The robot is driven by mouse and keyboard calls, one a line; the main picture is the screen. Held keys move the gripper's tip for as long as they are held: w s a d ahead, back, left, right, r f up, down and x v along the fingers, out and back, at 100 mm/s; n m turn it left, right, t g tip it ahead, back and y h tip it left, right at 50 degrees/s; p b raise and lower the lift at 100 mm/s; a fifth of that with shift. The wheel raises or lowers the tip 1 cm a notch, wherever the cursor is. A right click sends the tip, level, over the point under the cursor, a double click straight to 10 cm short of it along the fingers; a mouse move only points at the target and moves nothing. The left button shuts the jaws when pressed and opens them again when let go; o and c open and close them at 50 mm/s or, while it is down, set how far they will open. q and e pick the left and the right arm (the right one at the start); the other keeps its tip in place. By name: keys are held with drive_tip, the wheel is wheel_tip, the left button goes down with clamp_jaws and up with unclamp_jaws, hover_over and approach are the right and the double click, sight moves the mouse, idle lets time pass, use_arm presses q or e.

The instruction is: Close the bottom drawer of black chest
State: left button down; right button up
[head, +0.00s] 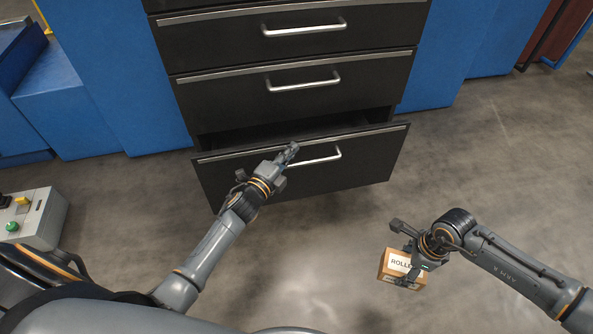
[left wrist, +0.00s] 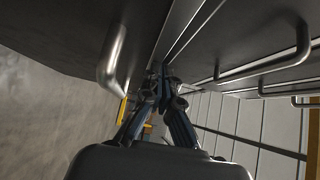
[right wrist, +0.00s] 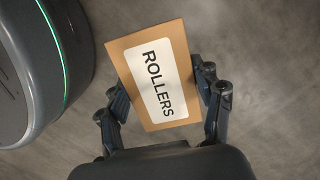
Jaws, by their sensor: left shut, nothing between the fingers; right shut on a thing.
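The black chest (head: 290,88) stands ahead of me. Its bottom drawer (head: 345,165) is partly pulled out, with a dark gap behind its front panel. My left gripper (head: 291,152) is shut and empty at the drawer front, close to the left end of the silver handle (head: 322,159); I cannot tell whether it touches. In the left wrist view its closed fingertips (left wrist: 162,78) are near the drawer front's edge, with a handle (left wrist: 112,55) to their left. My right gripper (head: 402,252) is shut on a brown box labelled ROLLERS (right wrist: 148,75), held away from the chest at the right.
The drawers above, with silver handles (head: 303,82), look shut. Blue cabinets (head: 120,75) flank the chest. A grey control box with a green button (head: 38,217) is at the left. The grey floor (head: 330,240) before the drawer is clear.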

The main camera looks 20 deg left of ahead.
sight(285, 145)
use_arm(q)
drive_tip(key=shift+w+a+b, duration=0.2)
drive_tip(key=shift+w+a, duration=0.35)
drive_tip(key=shift+w, duration=0.3)
drive_tip(key=shift+w+a+b, duration=0.15)
drive_tip(key=shift+w+a, duration=0.4)
drive_tip(key=shift+w, duration=0.25)
use_arm(e)
drive_tip(key=shift+f, duration=0.45)
